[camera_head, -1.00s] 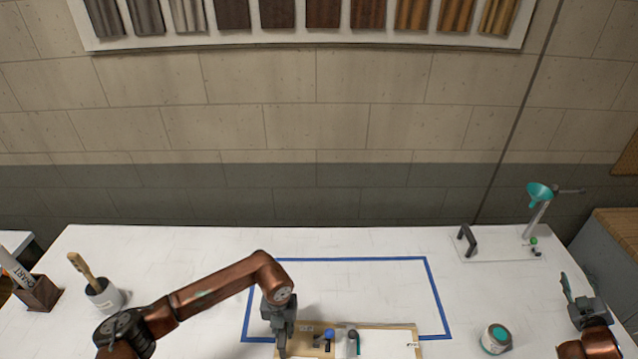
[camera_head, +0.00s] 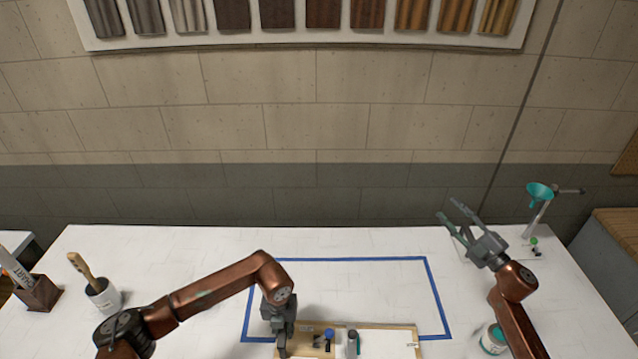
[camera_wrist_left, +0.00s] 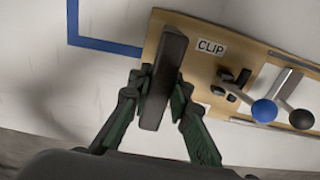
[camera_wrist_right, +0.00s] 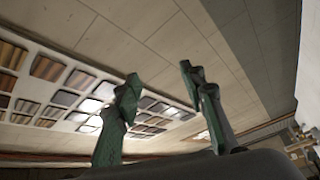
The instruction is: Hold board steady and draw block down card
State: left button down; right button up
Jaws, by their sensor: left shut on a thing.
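The wooden board (camera_head: 408,328) lies at the front edge of the head view, partly cut off, with a white card (camera_head: 385,343) on it. In the left wrist view the board (camera_wrist_left: 215,73) shows a CLIP label, a blue-knobbed lever (camera_wrist_left: 264,110) and the white card (camera_wrist_left: 290,85). My left gripper (camera_head: 281,345) is shut on a dark upright handle (camera_wrist_left: 165,75) at the board's left end. My right gripper (camera_head: 455,222) is open and empty, raised over the right side of the table.
Blue tape (camera_head: 350,259) outlines a rectangle behind the board. A can with teal contents (camera_head: 492,338) stands at the front right, partly behind my right arm. A stand with a teal funnel (camera_head: 539,192) is at the back right. A brush pot (camera_head: 104,295) stands at left.

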jog(key=s+a+r+n+g+y, duration=0.1)
jog(key=s+a+n+g+y, duration=0.2)
jog(key=a, duration=0.7)
jog(key=s+a+n+g+y, duration=0.1)
jog(key=a+n+g+y, duration=0.3)
jog(key=a, duration=0.6)
jog(key=s+a+f+n+g+h, duration=0.1)
jog(key=s+a+f+n+g, duration=0.2)
jog(key=a, duration=0.4)
jog(key=s+a+f+n+g+h, duration=0.1)
jog(key=s+a+n+g, duration=0.25)
jog(key=s+a, duration=0.2)
jog(key=s+a+f+n+g+h, duration=0.2)
jog(key=s+a+f+g, duration=0.2)
jog(key=a, duration=0.1)
jog(key=n+h, duration=0.2)
jog(key=h, duration=1)
send_over(353, 332)
notch_tip(353, 332, down, 12)
jog(key=shift+a, duration=0.15)
jog(key=shift+f+m+h, duration=0.15)
jog(key=shift+m+h, duration=0.1)
jog(key=shift+h, duration=0.05)
jog(key=shift+d+f, duration=0.2)
jog(key=shift+f, duration=4.8)
